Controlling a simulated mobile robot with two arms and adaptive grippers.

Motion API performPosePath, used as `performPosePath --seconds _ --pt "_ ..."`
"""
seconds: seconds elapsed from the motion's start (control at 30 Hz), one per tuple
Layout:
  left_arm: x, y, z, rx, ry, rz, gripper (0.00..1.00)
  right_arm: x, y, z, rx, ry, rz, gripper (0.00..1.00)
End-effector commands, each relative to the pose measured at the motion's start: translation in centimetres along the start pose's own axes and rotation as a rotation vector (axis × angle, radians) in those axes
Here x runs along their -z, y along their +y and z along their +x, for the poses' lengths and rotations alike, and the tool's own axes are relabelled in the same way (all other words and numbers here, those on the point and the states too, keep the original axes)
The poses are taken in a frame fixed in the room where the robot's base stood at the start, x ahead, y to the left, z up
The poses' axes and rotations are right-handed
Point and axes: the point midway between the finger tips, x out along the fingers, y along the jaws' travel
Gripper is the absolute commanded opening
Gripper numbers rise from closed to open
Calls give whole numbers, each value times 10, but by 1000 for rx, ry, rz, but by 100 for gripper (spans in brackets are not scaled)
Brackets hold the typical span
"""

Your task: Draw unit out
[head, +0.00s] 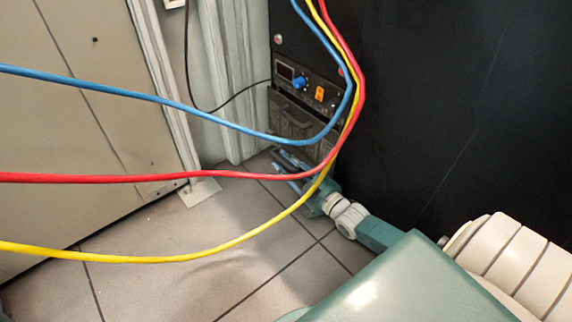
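The unit (313,84) is a dark box low in a black cabinet, with a small display, a blue knob and an orange switch on its front. Below it is a dark front panel with a handle (291,120). My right gripper (281,165) is low, just in front of the bottom of this panel, near the floor. Its two fingers look apart, with nothing seen between them. Cables partly cross in front of it, and I cannot tell whether it touches the panel. My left gripper is out of view.
Blue (180,104), red (130,178) and yellow (170,258) cables hang across the view in front of the unit. A beige cabinet (75,120) stands at left, a black wall (460,110) at right. The tiled floor (200,235) between them is clear.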

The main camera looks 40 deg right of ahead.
Motion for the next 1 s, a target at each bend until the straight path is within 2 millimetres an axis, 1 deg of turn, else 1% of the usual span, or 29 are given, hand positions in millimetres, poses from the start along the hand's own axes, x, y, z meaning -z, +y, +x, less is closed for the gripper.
performPosePath --seconds 0.03,0.1,0.27,0.3,0.37,0.4,0.67,0.77,0.87,1.0 --pt "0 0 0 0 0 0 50 0 0 0 0 0 0 12" --pt "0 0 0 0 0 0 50 0 0 0 0 0 0 0" --pt "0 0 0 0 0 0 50 0 0 0 0 1 -1 0" --pt "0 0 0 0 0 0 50 0 0 0 0 1 -1 15" --pt "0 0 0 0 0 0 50 0 0 0 1 1 -1 27" --pt "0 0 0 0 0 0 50 0 0 0 0 1 -1 30" --pt "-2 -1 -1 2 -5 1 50 0 0 -1 0 0 0 30" --pt "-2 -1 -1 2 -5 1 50 -1 0 -6 0 -1 0 30" --pt "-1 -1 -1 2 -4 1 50 -2 0 -19 1 -3 0 30" --pt "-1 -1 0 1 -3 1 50 -2 -1 -48 1 -4 0 30"
